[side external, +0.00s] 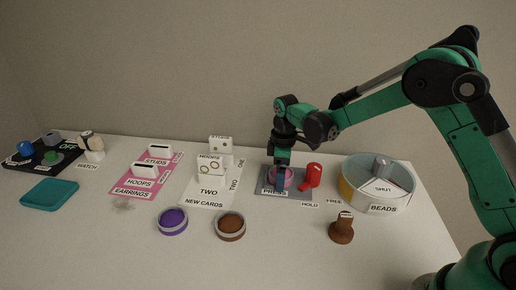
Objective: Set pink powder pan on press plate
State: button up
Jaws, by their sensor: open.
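The pink powder pan (289,178) sits on the grey press plate (264,189), at the part labelled PRESS. My gripper (281,181) is open and points down at the pink pan, with its fingers low over it. One blue finger crosses in front of the pan and hides part of it. I cannot tell whether the fingers touch the pan. A red lever or handle (312,175) stands on the right side of the plate, close to the pan.
A purple pan (172,222) and a brown pan (230,226) lie in front. A brown stamp (341,229) stands front right. A round divided BEADS tray (347,192) is right of the plate. Cards (210,168) stand to the left. A teal tray (50,194) lies far left.

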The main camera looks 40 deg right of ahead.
notch_tip(320, 180, up, 11)
jog(key=s+a+r+m+t, duration=0.2)
jog(key=s+m+t, duration=0.5)
jog(key=s, duration=0.7)
jog(key=shift+s+m, duration=0.3)
jog(key=shift+m, duration=0.7)
jog(key=shift+c, duration=0.2)
